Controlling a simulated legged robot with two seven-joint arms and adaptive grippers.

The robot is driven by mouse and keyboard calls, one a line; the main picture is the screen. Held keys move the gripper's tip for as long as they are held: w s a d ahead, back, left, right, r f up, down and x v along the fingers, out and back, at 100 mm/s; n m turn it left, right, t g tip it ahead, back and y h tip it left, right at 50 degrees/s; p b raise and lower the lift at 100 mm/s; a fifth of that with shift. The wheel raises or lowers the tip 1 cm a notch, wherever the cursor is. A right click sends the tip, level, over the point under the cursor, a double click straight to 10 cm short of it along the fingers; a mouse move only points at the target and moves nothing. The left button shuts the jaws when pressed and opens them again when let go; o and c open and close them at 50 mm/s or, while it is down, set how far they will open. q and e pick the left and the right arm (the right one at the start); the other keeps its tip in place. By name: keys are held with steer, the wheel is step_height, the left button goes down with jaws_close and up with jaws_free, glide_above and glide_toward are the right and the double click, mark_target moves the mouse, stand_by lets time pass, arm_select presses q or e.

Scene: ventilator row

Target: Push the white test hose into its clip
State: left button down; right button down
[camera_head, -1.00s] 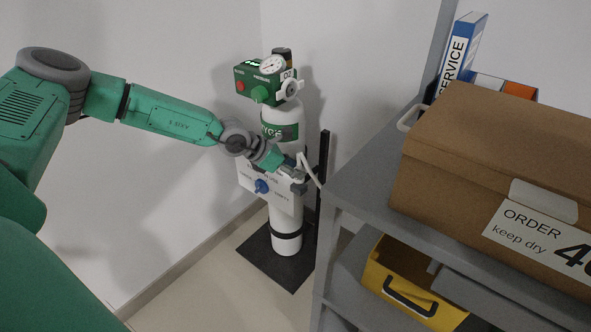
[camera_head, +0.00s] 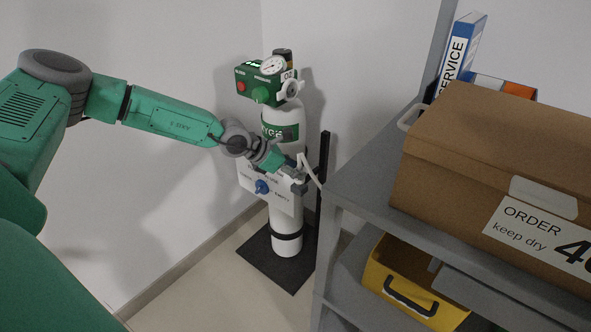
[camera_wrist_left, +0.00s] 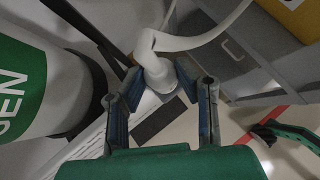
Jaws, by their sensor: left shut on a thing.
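The white test hose (camera_head: 308,170) is at my left gripper, in front of the oxygen cylinder. In the left wrist view the hose (camera_wrist_left: 195,42) curves away to the upper right, and its thick white end (camera_wrist_left: 159,73) sits between the finger pads. My left gripper (camera_head: 296,180) is shut on the hose, and its fingers (camera_wrist_left: 153,92) also show in the left wrist view. The gripper is beside the right edge of the white panel (camera_head: 281,201) with a blue knob. I cannot make out the clip; the gripper may hide it. My right gripper is not in view.
The oxygen cylinder (camera_head: 287,240) stands on a black base plate (camera_head: 262,259), with a dark upright post (camera_head: 323,165) to its right. A grey shelf (camera_head: 362,180) holding a cardboard box (camera_head: 470,140) is close on the right. A yellow case (camera_head: 375,285) sits below.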

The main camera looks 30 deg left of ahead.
arm_select(q)
steer(key=shift+s+f, duration=0.35)
steer(key=shift+f, duration=0.2)
steer(key=c, duration=1.2)
jaws_free()
steer(key=shift+o, duration=0.4)
steer(key=shift+w+d+f, duration=0.1)
steer(key=shift+w, duration=0.05)
steer(key=v, duration=1.2)
steer(key=shift+w+r, duration=0.35)
steer(key=shift+r, duration=0.05)
steer(key=shift+d, duration=0.15)
